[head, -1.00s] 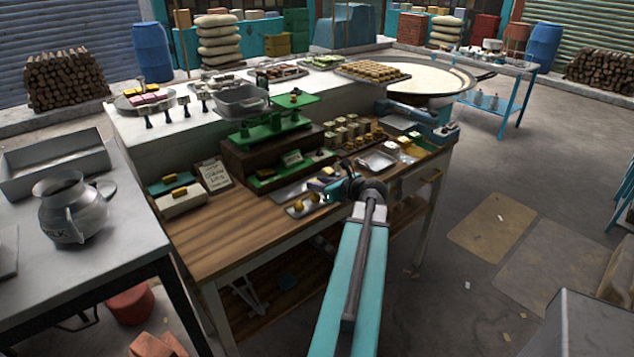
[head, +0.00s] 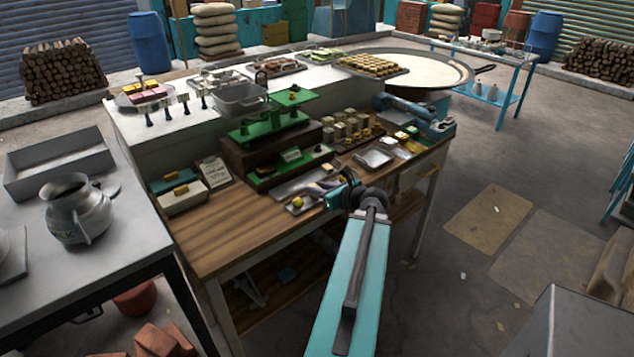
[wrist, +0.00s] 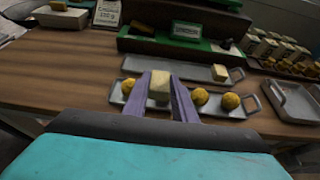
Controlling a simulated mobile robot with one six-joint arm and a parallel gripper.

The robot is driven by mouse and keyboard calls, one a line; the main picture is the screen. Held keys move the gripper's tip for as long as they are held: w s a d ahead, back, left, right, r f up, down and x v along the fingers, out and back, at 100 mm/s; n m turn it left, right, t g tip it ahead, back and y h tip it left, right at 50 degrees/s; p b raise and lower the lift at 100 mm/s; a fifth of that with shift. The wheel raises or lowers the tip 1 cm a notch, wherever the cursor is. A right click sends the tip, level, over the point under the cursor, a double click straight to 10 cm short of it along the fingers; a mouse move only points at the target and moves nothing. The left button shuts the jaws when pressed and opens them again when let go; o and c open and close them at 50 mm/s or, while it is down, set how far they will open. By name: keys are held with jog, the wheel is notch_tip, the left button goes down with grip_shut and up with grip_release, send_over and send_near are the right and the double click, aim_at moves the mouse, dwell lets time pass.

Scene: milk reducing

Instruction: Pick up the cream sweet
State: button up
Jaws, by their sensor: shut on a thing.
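In the wrist view, a pale cream sweet (wrist: 159,86), a small block, sits between the two purple fingers of my gripper (wrist: 160,92), which is shut on it. It appears over the front metal tray (wrist: 255,105); whether its underside touches the tray cannot be told. A second cream sweet (wrist: 220,72) lies on the tray behind, near its right end. In the head view my gripper (head: 322,187) is low over the wooden counter and hides most of the front tray.
Round yellow sweets (wrist: 230,101) lie on the front tray on both sides of my fingers. A green scale (head: 270,125) stands behind. The counter's left front (head: 215,235) is clear.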

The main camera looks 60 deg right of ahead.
jog(key=shift+s+a+r+p, duration=0.25)
jog(key=shift+a+p, duration=0.1)
jog(key=shift+p, duration=0.75)
jog(key=shift+s+a+f+p, duration=0.15)
jog(key=shift+a+p, duration=0.15)
jog(key=shift+p, duration=0.5)
jog(key=shift+f, duration=0.1)
